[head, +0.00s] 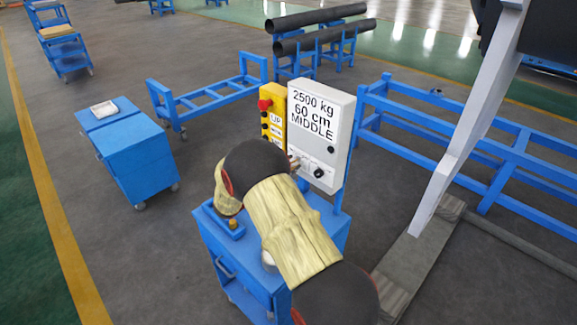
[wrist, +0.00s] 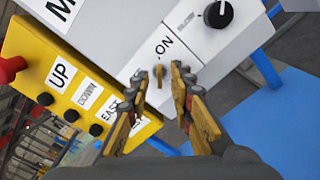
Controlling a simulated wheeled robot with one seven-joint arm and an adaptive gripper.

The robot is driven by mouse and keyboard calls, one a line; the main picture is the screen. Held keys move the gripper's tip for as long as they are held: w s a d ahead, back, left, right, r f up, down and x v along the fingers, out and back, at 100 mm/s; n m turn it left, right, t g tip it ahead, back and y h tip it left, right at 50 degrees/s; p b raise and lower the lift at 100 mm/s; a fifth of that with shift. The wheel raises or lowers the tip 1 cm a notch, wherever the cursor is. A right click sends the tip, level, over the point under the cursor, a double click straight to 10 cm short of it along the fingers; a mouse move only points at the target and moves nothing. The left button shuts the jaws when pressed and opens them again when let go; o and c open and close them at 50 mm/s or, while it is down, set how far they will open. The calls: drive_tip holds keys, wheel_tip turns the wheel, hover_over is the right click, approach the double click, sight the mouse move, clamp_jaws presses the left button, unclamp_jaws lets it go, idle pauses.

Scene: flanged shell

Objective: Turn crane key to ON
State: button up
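The crane key (wrist: 159,76) is a small brass-coloured piece on the white control box (wrist: 120,30), just below the printed ON label (wrist: 164,46). In the wrist view my gripper (wrist: 158,88) is open, with one finger on each side of the key and gaps visible at both sides. I cannot tell how deep the fingertips reach around it. In the head view the white box (head: 318,135) stands upright and my gripper (head: 294,163) is at its lower left. My arm hides part of the box's lower area, and the key cannot be made out there.
A yellow button panel (head: 272,112) with a red knob (head: 265,104) adjoins the box's left side. A black rotary knob (wrist: 218,14) sits right of the key. A blue cart (head: 330,225) is under my arm.

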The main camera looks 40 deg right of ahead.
drive_tip(key=s+a, duration=0.1)
drive_tip(key=a, duration=1.1)
idle(0.4)
drive_tip(key=s+a+f+g+y, duration=0.1)
drive_tip(key=s+f+g+y, duration=0.2)
drive_tip(key=s+f, duration=0.45)
drive_tip(key=s+a+m+g+y, duration=0.2)
drive_tip(key=s+a+m+y, duration=0.3)
drive_tip(key=s, duration=0.4)
drive_tip(key=s+a+r+m+t+y+b, duration=0.1)
drive_tip(key=s+a+r+t+y, duration=0.3)
drive_tip(key=a+r, duration=0.5)
drive_tip(key=s+a+r+m+t+y+b, duration=0.1)
drive_tip(key=s+a+r+m+t+y, duration=0.3)
drive_tip(key=s+a+r, duration=0.5)
drive_tip(key=shift+r+t+y, duration=0.2)
drive_tip(key=shift+t+y, duration=0.3)
drive_tip(key=shift+y, duration=0.5)
